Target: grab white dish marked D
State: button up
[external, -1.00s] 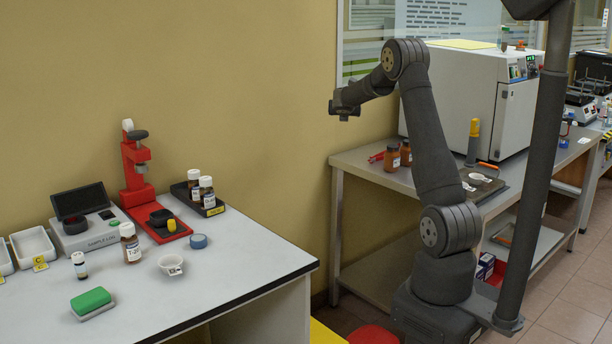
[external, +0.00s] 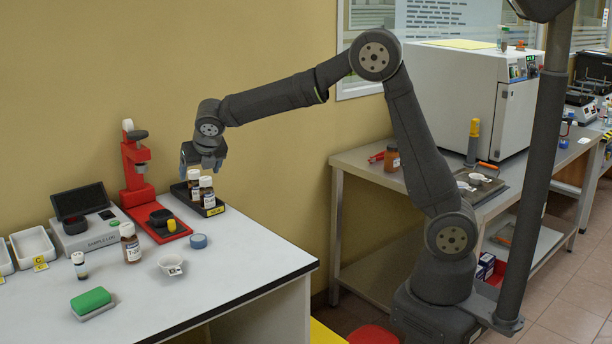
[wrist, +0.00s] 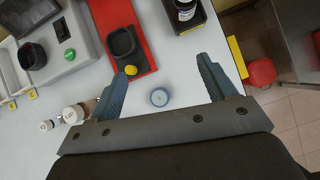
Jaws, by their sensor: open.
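The small white dish (external: 171,266) stands on the grey table near its front middle. It has a tag on its front whose letter is too small to read surely. My gripper (external: 204,165) is open and empty, pointing down in the air above the back of the table, behind and to the right of the dish. In the wrist view the open fingers (wrist: 163,68) have the blue tape roll (wrist: 159,97) in the gap below them. The dish does not show in the wrist view; the gripper body covers the lower part.
A black tray with brown bottles (external: 206,190) stands close under my gripper. A red press (external: 138,180) and sample unit (external: 90,232) stand at the back. A brown bottle (external: 130,245), a vial (external: 79,265) and a green sponge (external: 91,301) stand left of the dish. Table front right is clear.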

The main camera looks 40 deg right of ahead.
jog(key=s+a+n+g+y, duration=0.2)
jog(key=s+a+n+g, duration=0.15)
jog(key=s+a, duration=1.3)
send_near(173, 259)
jog(key=s+f, duration=0.1)
jog(key=s+a+f+t, duration=0.1)
jog(key=shift+s+a, duration=0.25)
jog(key=shift+s, duration=0.05)
jog(key=shift+x, duration=3.15)
jog(key=shift+a, duration=0.1)
jog(key=c, duration=1)
jog(key=shift+c, duration=0.2)
jog(key=shift+r, duration=0.15)
